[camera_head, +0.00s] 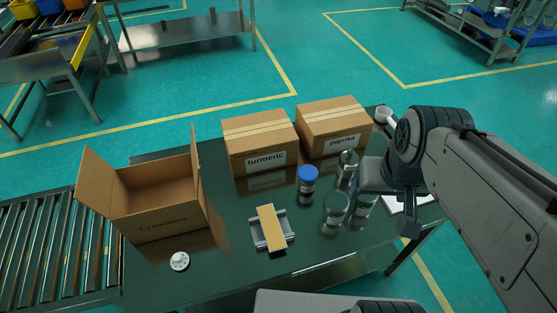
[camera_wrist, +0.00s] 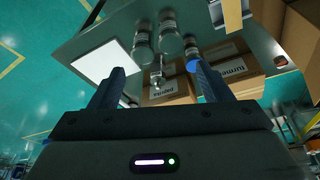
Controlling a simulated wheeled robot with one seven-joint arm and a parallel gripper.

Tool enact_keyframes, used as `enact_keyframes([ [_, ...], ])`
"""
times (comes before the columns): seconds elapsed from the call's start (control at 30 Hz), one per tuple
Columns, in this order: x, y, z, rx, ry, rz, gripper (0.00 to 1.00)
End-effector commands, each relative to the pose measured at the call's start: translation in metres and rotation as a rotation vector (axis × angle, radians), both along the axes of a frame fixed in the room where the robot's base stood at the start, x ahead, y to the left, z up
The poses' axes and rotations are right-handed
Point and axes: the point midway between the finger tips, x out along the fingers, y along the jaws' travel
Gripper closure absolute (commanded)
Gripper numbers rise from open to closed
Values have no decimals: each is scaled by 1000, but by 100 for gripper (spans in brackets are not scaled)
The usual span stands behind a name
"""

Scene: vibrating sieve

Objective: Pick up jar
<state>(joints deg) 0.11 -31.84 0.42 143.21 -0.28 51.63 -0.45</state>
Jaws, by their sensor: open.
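Several jars stand on the dark table. One jar with a blue lid (camera_head: 307,180) stands in front of the boxes. A clear jar (camera_head: 335,209) stands to its right, and a further clear jar (camera_head: 363,206) is partly hidden by my arm. A slim clear container with a metallic top (camera_head: 347,165) stands behind them. In the wrist view, clear jars (camera_wrist: 142,42) appear beyond the fingers, near the top. My gripper (camera_head: 408,207) is open and empty, to the right of the jars; its two fingers are apart in the wrist view (camera_wrist: 158,70).
Boxes labelled turmeric (camera_head: 262,158) and paprika (camera_head: 345,140) stand behind the jars. An open carton (camera_head: 157,222) is at left. A tan block on a grey holder (camera_head: 270,228) and a white round part (camera_head: 180,262) lie in front. A white sheet (camera_wrist: 103,57) lies near my gripper.

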Motion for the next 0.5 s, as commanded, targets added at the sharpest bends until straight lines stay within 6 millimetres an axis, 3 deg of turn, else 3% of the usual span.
enact_keyframes([
  [0.17, 26, -3, -7, -69, 48, 39, 17],
  [0.5, 121, 31, -52, -219, 193, 350, 17],
])
